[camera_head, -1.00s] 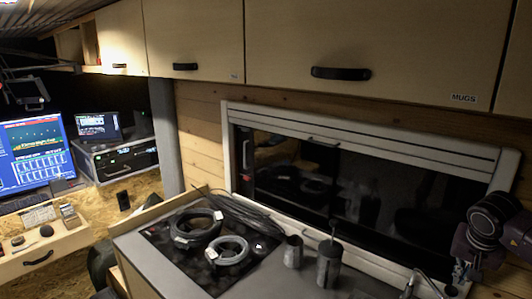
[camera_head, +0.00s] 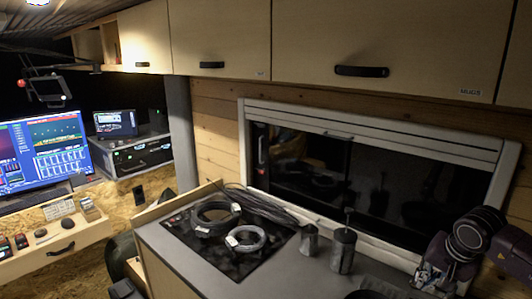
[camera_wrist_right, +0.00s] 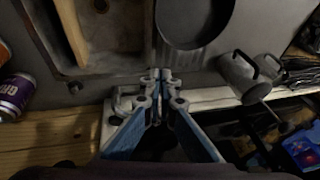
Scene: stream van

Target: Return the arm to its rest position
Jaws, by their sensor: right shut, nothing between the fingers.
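My right arm is folded at the right edge of the head view, with its gripper (camera_head: 432,277) low, by the window's right end. In the right wrist view the gripper (camera_wrist_right: 162,76) is shut, its fingertips together with nothing between them. It hangs over the counter edge of a sink and beside a dark round pan (camera_wrist_right: 193,22); I cannot tell the height. My left gripper is not in view.
Two dark metal cups (camera_head: 343,250) stand on the counter, right of coiled cables (camera_head: 245,238) on a black hob. Wall cabinets (camera_head: 400,40) hang above. A purple can (camera_wrist_right: 16,95) lies left in the wrist view. A desk with monitors (camera_head: 45,150) is far left.

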